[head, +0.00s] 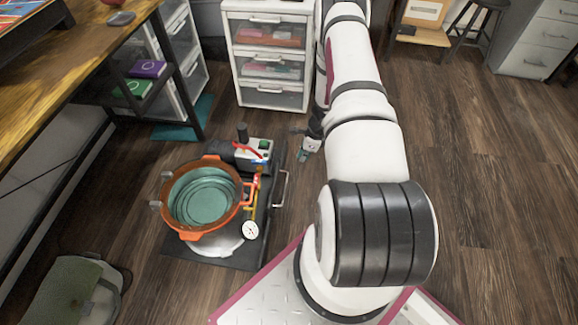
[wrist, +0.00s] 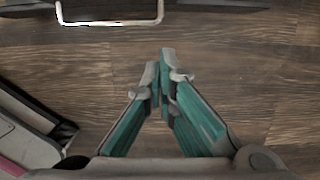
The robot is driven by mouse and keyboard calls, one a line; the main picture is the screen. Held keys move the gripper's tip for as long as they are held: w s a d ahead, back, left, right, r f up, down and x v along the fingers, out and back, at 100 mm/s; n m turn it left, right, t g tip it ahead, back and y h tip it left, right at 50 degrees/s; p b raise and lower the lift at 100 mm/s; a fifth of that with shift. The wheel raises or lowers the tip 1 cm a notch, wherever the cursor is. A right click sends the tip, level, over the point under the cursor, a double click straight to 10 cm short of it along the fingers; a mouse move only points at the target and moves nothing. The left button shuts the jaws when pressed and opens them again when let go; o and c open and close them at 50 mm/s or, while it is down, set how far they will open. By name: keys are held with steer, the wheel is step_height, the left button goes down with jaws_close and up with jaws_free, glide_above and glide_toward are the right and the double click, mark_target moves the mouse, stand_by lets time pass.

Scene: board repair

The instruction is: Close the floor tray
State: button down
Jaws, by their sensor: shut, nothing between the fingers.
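The floor tray appears to be the low dark slab (head: 187,251) on the floor, with a metal bar handle (head: 281,188) on its right side. It carries an orange pot and a small machine. The wrist view shows a bright handle (wrist: 110,22) at the top left, beside a dark edge. My gripper (head: 303,158) is above the floor, to the upper right of the handle in the head view. In the wrist view my gripper (wrist: 164,55) has its teal fingers together, empty and apart from the handle. I cannot tell how far the tray is pulled out.
The orange pot (head: 163,204) has a teal inside. A white drawer unit (head: 231,62) stands behind, and a wooden workbench (head: 60,75) is at left. The wood floor (head: 480,190) at right is clear.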

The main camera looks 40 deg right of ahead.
mark_target(285, 172)
steer(key=shift+w+a+f+b, duration=0.65)
steer(key=shift+w+f+b, duration=0.15)
steer(key=shift+f, duration=0.75)
steer(key=shift+w+a+f+b, duration=0.7)
steer(key=shift+w+f, duration=0.15)
steer(key=shift+f, duration=0.65)
steer(key=shift+w+a+f+b, duration=0.6)
steer(key=shift+w+f+b, duration=0.2)
steer(key=shift+f, duration=0.75)
